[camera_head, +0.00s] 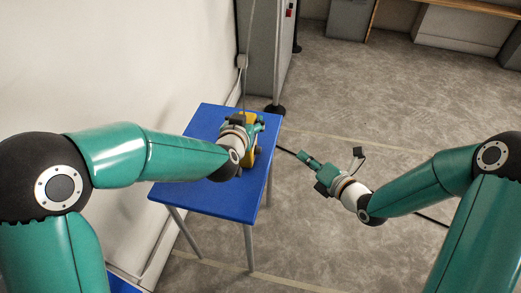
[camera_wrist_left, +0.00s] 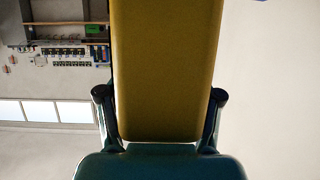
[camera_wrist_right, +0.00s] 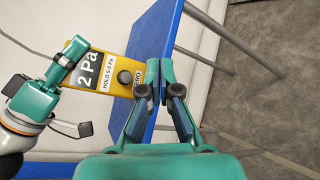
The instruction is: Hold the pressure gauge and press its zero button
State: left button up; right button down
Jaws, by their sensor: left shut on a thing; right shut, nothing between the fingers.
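The pressure gauge is a yellow box, partly hidden behind my left gripper in the head view (camera_head: 248,160). In the left wrist view its plain yellow side (camera_wrist_left: 165,70) fills the middle, between the fingers. My left gripper (camera_head: 256,122) is shut on it above the table. In the right wrist view the gauge face (camera_wrist_right: 112,62) reads "2 Pa" on a dark display, with "HOLD" and "ZERO" lettering, the latter partly covered, and a round dark knob-like button (camera_wrist_right: 125,77). My right gripper (camera_head: 303,156) is shut and empty, right of the table; its fingertips (camera_wrist_right: 148,85) appear near the "ZERO" lettering.
The blue table (camera_head: 205,199) stands against the white wall at left. A grey cabinet (camera_head: 262,50) is behind it. A cable rises beside the gauge. Open grey floor (camera_head: 400,110) lies to the right.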

jog(key=w+a, duration=0.2)
jog(key=a, duration=0.6)
jog(key=shift+w, duration=0.2)
jog(key=shift+a, duration=0.2)
dwell(1.1)
jog(key=shift+w+a, duration=0.1)
jog(key=shift+a, duration=0.2)
jog(key=shift+w+a, duration=0.1)
jog(key=shift+a, duration=0.4)
dwell(0.8)
jog(key=shift+d, duration=0.15)
jog(key=shift+s+d, duration=0.25)
jog(key=shift+d, duration=0.5)
jog(key=d, duration=0.2)
jog(key=s+d, duration=0.1)
jog(key=d, duration=0.1)
jog(key=shift+s+d, duration=0.2)
jog(key=shift+d, duration=0.2)
